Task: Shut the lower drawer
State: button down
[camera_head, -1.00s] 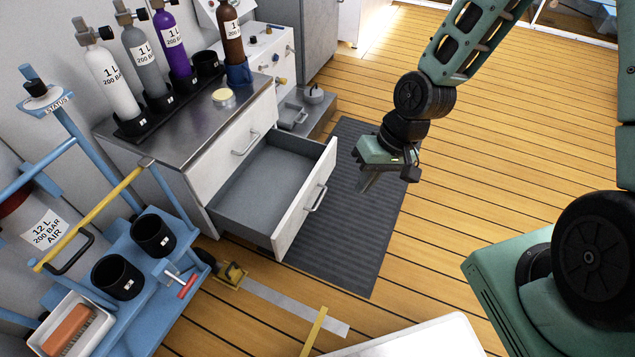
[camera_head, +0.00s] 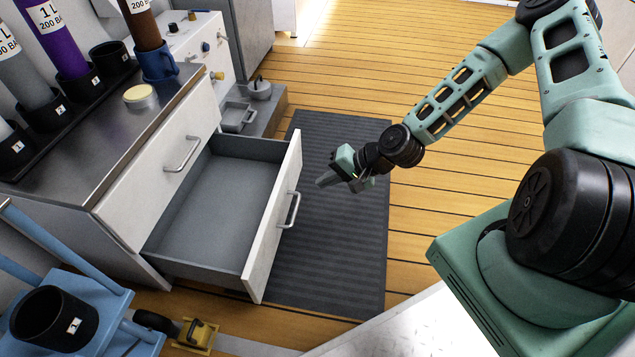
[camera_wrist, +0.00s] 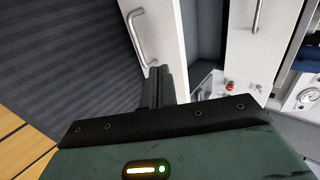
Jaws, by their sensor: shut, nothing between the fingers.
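The lower drawer (camera_head: 222,205) stands pulled out of the steel-topped cabinet and looks empty inside. Its white front with a bar handle (camera_head: 290,211) faces right, towards my arm. My gripper (camera_head: 320,182) is shut and empty, to the right of the drawer front near its far end, apparently apart from it. In the wrist view the shut fingers (camera_wrist: 157,88) show beside the edge of the drawer front, with the drawer handle (camera_wrist: 139,38) to their left. The upper drawer (camera_head: 165,165) is shut, with its own handle (camera_head: 183,154).
A dark ribbed mat (camera_head: 340,250) lies on the plank floor beside the drawer. Gas bottles and a yellow-lidded tin (camera_head: 138,94) stand on the cabinet top. A blue cart (camera_head: 110,310) stands at the lower left. The floor beyond the mat is clear.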

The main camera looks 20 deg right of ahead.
aim_at(279, 192)
jog(key=b+x, duration=0.2)
jog(key=x, duration=0.1)
jog(key=b+x, duration=0.2)
jog(key=x, duration=0.1)
jog(key=a+r+b+x, duration=0.1)
jog(key=b+x, duration=0.1)
jog(key=x, duration=0.2)
jog(key=shift+w, duration=0.35)
jog(key=shift+w+a+r, duration=0.25)
jog(key=shift+w+a, duration=0.05)
jog(key=shift+a, duration=0.15)
jog(key=shift+a, duration=0.1)
jog(key=shift+w+a, duration=0.2)
jog(key=shift+a, duration=0.05)
jog(key=w+a+p, duration=0.3)
jog(key=w+a, duration=1)
jog(key=a, duration=0.5)
jog(key=shift+w, duration=0.1)
